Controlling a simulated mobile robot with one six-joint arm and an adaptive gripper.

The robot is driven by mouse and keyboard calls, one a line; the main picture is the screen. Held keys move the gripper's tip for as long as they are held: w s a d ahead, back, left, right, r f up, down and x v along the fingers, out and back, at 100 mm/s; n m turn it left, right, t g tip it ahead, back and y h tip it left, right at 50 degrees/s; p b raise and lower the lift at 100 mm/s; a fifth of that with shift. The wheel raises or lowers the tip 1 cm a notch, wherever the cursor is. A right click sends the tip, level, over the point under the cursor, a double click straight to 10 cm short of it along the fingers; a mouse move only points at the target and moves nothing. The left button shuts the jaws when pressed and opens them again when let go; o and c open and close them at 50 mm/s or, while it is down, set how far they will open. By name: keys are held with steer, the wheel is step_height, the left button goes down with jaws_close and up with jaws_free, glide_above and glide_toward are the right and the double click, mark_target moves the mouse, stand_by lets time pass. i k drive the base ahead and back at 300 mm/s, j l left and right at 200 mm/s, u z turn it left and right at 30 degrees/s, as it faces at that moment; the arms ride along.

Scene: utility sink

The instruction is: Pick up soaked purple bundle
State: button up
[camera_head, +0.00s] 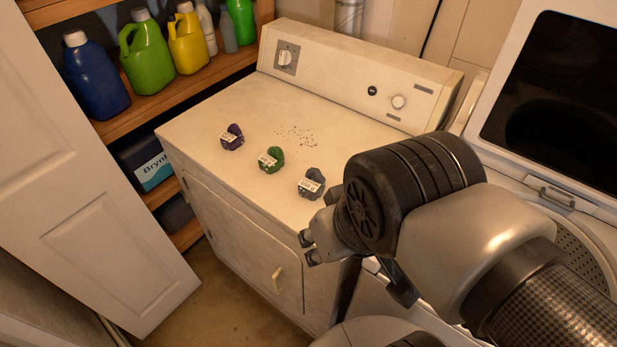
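A small purple bundle (232,136) with a pale label band lies on the white top of the machine (215,105), the leftmost of three bundles in a diagonal row. Whether it is soaked cannot be told. My gripper (309,248) is in front of the machine's front edge, lower right of the purple bundle and well apart from it. Its small fingertips point left. No object shows at the fingertips, and their gap is too small to judge.
A green bundle (271,159) and a grey bundle (312,183) lie beside it. Dark specks dot the top behind them. The control panel (355,75) rises at the back. Shelved bottles (146,52) and a white door (90,190) stand left. A second machine (560,100) stands right.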

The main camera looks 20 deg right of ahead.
mark_target(233, 140)
steer(key=i+j+z, duration=0.3)
steer(key=i+j, duration=0.2)
steer(key=j, duration=0.15)
steer(key=i+j+z, duration=0.15)
steer(key=j, duration=0.2)
steer(key=i+j+z, duration=0.25)
steer(key=i+j, duration=0.15)
steer(key=j, duration=0.35)
steer(key=i+j+z, duration=0.15)
steer(key=j, duration=0.25)
